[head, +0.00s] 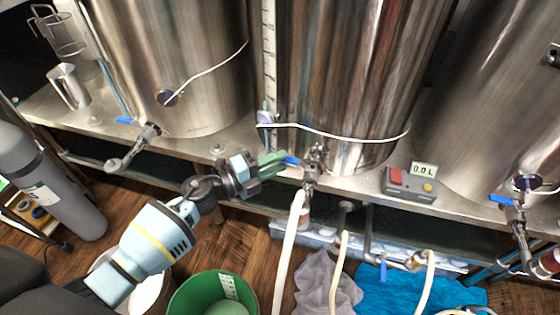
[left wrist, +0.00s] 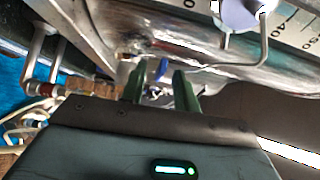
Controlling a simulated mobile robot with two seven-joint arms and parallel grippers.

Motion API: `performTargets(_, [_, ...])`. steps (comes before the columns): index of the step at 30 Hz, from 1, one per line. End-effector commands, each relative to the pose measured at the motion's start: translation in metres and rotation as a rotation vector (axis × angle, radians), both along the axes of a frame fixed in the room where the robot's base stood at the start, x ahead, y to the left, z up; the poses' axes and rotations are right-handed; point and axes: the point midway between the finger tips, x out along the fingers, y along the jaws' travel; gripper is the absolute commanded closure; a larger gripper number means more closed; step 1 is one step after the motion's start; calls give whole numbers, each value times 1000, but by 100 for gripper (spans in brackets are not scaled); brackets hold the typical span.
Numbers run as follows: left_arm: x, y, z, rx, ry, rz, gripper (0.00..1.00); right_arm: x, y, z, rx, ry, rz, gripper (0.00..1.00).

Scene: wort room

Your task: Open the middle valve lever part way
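The middle valve (head: 312,170) is on the front of the middle steel kettle, with a white hose below it. Its short blue lever (head: 291,160) points left in the head view. My left gripper (head: 278,161) reaches in from the left, its green fingertips close to the lever's free end. In the left wrist view, the two green fingers (left wrist: 160,78) are apart. The blue lever (left wrist: 161,69) shows in the gap between them, near the tips. I cannot tell whether either finger touches it. My right gripper is not in view.
A left valve lever (head: 126,121) and a right valve lever (head: 501,199) sit on neighbouring kettles. A display box (head: 410,186) reading 0.0 L stands on the bench right of the middle valve. A green bucket (head: 190,290) and hoses are below.

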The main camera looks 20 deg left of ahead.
Motion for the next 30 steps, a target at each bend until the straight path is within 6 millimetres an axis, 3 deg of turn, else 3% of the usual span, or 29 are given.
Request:
performTargets(13, [9,-9,0,1,-1,0,69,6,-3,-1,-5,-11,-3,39])
performTargets(21, [9,-9,0,1,-1,0,100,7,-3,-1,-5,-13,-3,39])
performTargets(30, [9,-9,0,1,-1,2,100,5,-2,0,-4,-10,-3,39])
